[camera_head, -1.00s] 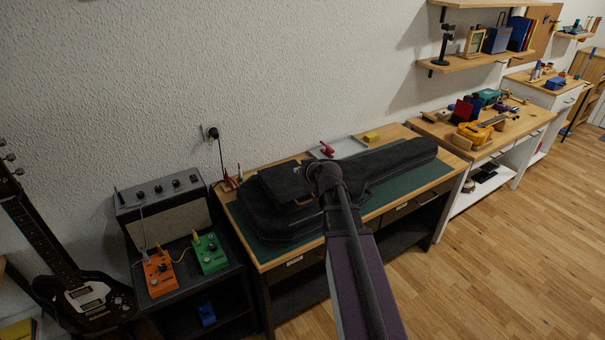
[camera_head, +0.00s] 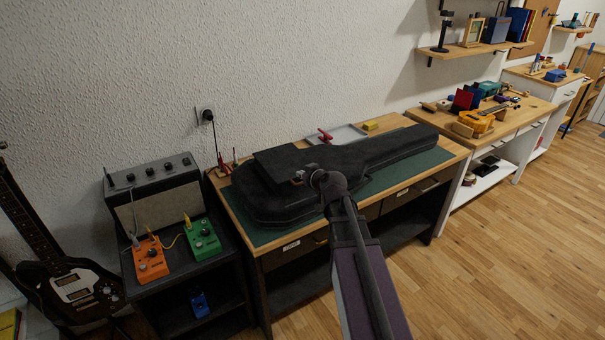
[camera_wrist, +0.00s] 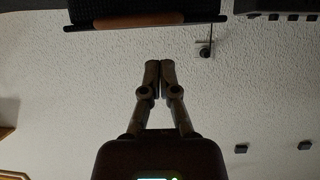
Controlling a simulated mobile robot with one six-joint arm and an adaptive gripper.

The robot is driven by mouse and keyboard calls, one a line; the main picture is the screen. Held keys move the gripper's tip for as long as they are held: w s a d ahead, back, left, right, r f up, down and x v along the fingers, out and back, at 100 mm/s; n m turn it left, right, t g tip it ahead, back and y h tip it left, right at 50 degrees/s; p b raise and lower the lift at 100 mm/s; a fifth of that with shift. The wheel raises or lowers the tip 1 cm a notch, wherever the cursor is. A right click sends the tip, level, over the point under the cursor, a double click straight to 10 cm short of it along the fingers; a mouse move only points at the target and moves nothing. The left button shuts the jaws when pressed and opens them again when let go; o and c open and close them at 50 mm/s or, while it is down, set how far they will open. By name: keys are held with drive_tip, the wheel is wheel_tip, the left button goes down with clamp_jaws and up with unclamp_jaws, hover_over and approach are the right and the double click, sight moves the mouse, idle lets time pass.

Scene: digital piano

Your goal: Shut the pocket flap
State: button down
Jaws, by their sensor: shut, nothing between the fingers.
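A black instrument case (camera_head: 385,160) lies on the green mat (camera_head: 270,236) of the wooden workbench. Its pocket flap (camera_head: 280,162) is a dark panel over the wide left body of the case. Its angle and any gap under it are hard to tell, dark on dark. My gripper (camera_head: 300,177) is at the right side of the flap, above the case; I cannot tell if it touches. In the wrist view my gripper (camera_wrist: 159,66) is shut and empty, its fingertips together. A dark textured panel with a brown strip (camera_wrist: 140,20) shows beyond the fingertips; it may be the flap.
A grey tray (camera_head: 345,134) with a red tool and a yellow block (camera_head: 370,126) lie behind the case. An amplifier (camera_head: 155,200) and orange and green pedals (camera_head: 204,241) stand left of the bench. The wall (camera_head: 290,60) is close behind. Open floor lies right.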

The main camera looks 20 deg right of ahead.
drive_tip(key=f+b, duration=0.3)
drive_tip(key=shift+s+f, duration=0.2)
drive_tip(key=shift+f, duration=0.1)
drive_tip(key=shift+s+f+b, duration=0.25)
drive_tip(key=shift+f+b, duration=0.1)
drive_tip(key=shift+s, duration=0.1)
drive_tip(key=shift+s+r+p, duration=0.25)
drive_tip(key=shift+r+p, duration=0.2)
drive_tip(key=shift+r, duration=0.05)
drive_tip(key=shift+w+d+r+p, duration=0.15)
drive_tip(key=shift+w+r+p, duration=0.1)
drive_tip(key=shift+r+p, duration=1.6)
drive_tip(key=b, duration=0.6)
approach(300, 184)
drive_tip(key=shift+s+d+f, duration=0.1)
drive_tip(key=shift+s+f, duration=0.1)
drive_tip(key=shift+f, duration=0.5)
drive_tip(key=shift+s+d+f, duration=0.15)
drive_tip(key=shift+s+f, duration=0.05)
drive_tip(key=shift+f, duration=0.55)
drive_tip(key=shift+s+d+f, duration=0.1)
drive_tip(key=shift+s+f, duration=0.15)
drive_tip(key=shift+f, duration=0.45)
